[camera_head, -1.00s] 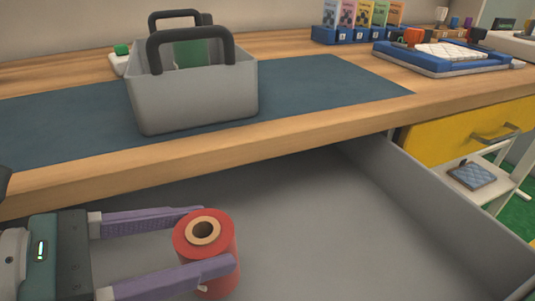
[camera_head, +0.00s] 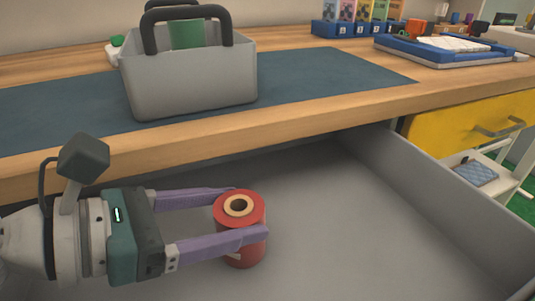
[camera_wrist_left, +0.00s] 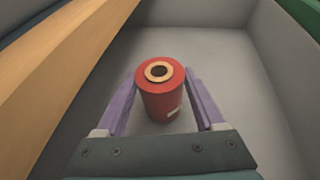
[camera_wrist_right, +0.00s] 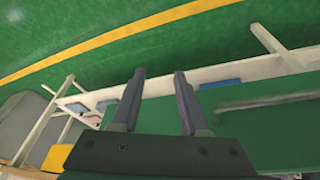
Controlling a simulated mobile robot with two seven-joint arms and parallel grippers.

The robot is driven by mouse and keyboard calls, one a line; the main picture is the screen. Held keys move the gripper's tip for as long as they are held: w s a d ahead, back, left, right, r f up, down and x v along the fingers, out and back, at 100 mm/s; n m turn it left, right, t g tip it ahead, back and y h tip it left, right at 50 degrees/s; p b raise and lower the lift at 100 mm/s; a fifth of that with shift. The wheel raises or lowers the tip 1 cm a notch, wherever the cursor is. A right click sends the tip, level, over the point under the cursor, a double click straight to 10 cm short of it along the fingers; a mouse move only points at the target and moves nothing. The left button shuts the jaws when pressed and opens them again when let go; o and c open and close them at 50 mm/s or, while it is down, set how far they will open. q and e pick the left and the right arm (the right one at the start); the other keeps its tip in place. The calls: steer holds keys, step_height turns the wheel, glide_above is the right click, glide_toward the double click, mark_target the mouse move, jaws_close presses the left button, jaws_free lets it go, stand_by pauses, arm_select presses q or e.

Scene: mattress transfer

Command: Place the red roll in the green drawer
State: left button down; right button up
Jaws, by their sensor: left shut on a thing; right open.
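The red roll (camera_head: 241,251) is upright, with a tan core in its top. My left gripper (camera_head: 243,212) is shut on it, one purple finger on each side. The roll also shows between the fingers in the left wrist view (camera_wrist_left: 161,97). It is within the open drawer (camera_head: 335,220), low over the grey floor; I cannot tell whether it touches. The drawer's green edge shows in the left wrist view (camera_wrist_left: 303,14). My right gripper (camera_wrist_right: 160,74) is open and empty, near a green panel with a handle (camera_wrist_right: 265,102) in the right wrist view.
A wooden desk (camera_head: 300,118) runs behind the drawer. A grey caddy with dark handles (camera_head: 190,85) stands on its blue mat (camera_head: 330,88). A yellow drawer (camera_head: 450,125) and a white rack (camera_head: 505,185) are at the right. The drawer floor right of the roll is clear.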

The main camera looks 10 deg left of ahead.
arm_select(q)
jaws_free()
steer(key=shift+r+p, duration=0.25)
steer(key=shift+p, duration=0.05)
steer(key=v, duration=1.2)
steer(key=shift+f, duration=0.1)
